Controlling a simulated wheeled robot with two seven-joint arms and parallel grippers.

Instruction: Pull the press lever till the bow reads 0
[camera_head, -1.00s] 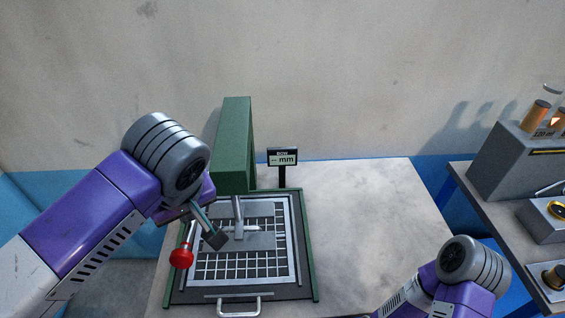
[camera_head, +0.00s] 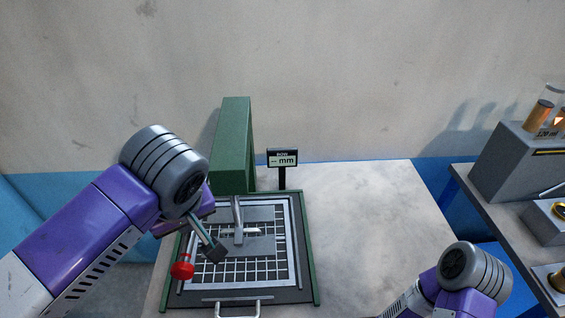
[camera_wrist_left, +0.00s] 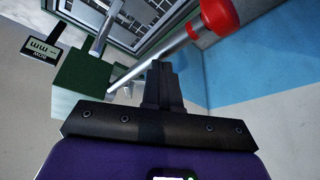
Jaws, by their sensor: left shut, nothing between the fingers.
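The green press (camera_head: 234,140) stands at the back of the table, with a sieve frame (camera_head: 292,255) and its grid under the ram (camera_head: 238,220). The lever's red knob (camera_head: 182,268) sits at the left front of the press; in the left wrist view the knob (camera_wrist_left: 219,15) and its metal rod (camera_wrist_left: 150,62) pass close by the fingers. The bow display (camera_head: 283,157) shows a dash and "mm". My left gripper (camera_head: 216,250) is shut and empty, just right of and above the knob, apart from it in the head view. My right gripper's fingers are out of view.
A tray handle (camera_head: 238,308) sticks out at the front of the press. The table's right part (camera_head: 365,220) is clear. A side bench (camera_head: 505,215) at the right holds a grey block (camera_head: 515,165) with copper-coloured cylinders and small gauges.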

